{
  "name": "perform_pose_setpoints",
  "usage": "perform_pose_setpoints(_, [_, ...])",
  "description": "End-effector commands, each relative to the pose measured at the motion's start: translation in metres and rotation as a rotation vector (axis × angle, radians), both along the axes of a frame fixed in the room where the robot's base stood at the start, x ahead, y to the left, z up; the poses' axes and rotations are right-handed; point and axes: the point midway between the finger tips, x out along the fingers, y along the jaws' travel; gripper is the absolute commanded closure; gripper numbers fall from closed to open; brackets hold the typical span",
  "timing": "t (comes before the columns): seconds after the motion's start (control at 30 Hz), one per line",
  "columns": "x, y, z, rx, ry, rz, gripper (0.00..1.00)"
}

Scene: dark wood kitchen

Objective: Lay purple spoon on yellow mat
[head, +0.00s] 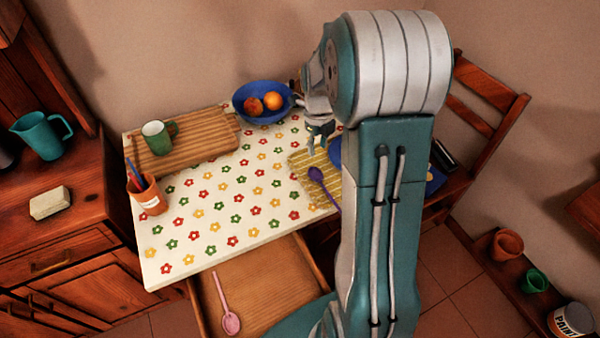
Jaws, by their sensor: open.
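The purple spoon (321,182) lies on the yellow striped mat (305,161) on the table, its bowl toward the back and its handle running toward the front right. The handle's end is close to my arm. My gripper (316,150) is open and appears just above the spoon's bowl, over the mat, with its fingers pointing down. I see nothing held between the fingers. My arm hides the right part of the mat.
A blue bowl with fruit (262,117) stands behind. A cutting board (195,148) holds a green mug (157,138). A pot (147,195) stands at the left edge. A blue plate (335,152) is partly behind my arm. An open drawer (268,290) holds a pink spoon (229,318).

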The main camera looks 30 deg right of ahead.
Motion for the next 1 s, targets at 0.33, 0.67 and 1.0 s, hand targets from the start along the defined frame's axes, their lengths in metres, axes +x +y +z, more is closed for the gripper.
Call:
perform_pose_setpoints(0.33, [-0.028, 0.059, 0.077, -0.055, -0.109, 0.720, 0.55])
perform_pose_setpoints(0.67, [-0.071, 0.107, 0.127, -0.165, -0.170, 1.399, 0.55])
perform_pose_setpoints(1.0, [-0.125, 0.148, 0.158, -0.347, -0.181, 2.088, 0.55])
